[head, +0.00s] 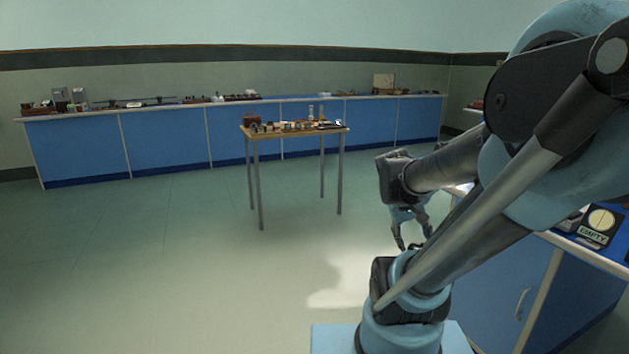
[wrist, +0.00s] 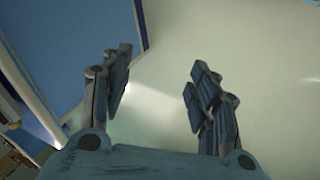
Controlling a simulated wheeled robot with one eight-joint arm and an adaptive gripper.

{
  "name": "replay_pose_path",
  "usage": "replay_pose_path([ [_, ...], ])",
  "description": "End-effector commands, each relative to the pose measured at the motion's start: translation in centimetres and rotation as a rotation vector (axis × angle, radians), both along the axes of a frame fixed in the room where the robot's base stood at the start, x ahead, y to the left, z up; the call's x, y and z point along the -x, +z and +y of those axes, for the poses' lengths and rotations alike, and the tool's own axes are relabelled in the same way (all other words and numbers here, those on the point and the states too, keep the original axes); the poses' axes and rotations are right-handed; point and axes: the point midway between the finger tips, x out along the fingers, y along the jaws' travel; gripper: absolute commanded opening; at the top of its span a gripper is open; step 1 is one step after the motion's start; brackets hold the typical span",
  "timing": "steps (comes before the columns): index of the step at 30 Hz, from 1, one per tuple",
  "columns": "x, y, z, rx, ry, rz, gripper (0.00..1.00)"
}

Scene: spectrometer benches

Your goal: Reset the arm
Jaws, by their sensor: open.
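My gripper (head: 413,240) hangs at the end of my folded arm at the right of the head view, pointing down over the open floor. In the wrist view my gripper (wrist: 155,85) shows its two fingers apart, with nothing between them but pale floor. Nothing is held. My arm's large links fill the right side of the head view and hide part of the bench behind them.
A blue bench (head: 520,285) with an "EMPTY" sign (head: 598,226) stands close at the right. A small wooden table (head: 293,134) bearing several small items stands mid-room. A long blue bench (head: 170,140) lines the back wall. The floor (head: 150,260) at left is clear.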

Motion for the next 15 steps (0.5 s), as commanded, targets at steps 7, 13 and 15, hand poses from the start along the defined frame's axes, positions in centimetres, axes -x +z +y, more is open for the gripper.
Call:
replay_pose_path([
  [7, 3.4, -1.6, 4.8, -0.196, 0.015, -0.016, 0.55],
  [13, 5.4, -2.4, 7.9, -0.319, 0.022, -0.025, 0.55],
  [15, 5.7, -2.5, 8.5, -0.346, 0.025, -0.027, 0.55],
])
